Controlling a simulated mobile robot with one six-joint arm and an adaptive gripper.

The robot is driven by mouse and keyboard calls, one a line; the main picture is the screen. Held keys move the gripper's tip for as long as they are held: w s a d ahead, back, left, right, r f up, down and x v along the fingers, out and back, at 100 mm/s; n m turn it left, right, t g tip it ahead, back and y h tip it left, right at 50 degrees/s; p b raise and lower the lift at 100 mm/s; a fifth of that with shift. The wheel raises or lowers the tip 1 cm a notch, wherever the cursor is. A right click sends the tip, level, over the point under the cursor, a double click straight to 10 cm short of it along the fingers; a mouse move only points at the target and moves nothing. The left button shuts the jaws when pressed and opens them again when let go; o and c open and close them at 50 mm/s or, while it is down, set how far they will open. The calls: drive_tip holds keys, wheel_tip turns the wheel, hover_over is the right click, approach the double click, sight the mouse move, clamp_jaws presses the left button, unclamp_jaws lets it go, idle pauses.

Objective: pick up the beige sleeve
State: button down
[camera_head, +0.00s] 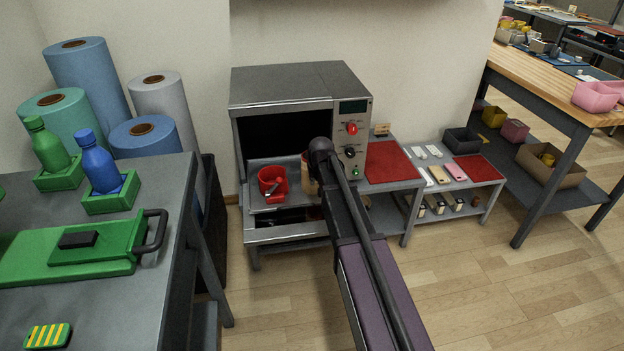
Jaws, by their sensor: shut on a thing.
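The wrist end of my arm (322,150) is in front of the open grey press, and it hides most of my gripper (308,176). A beige piece (312,186), which looks like the beige sleeve, shows just below the wrist, at the gripper. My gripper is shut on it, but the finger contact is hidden. A bit of red shows beside it, too covered to identify. A red mug (272,178) stands to the left on the press's shelf, apart from the gripper.
The grey press (290,85) has knobs at its right. Beside it are a red mat (393,162) and a low table with flat pieces, including another beige one (439,174) and a pink one (455,172). Floor at front right is clear.

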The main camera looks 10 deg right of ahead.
wheel_tip(320, 180, up, 28)
drive_tip(key=p, duration=2.8)
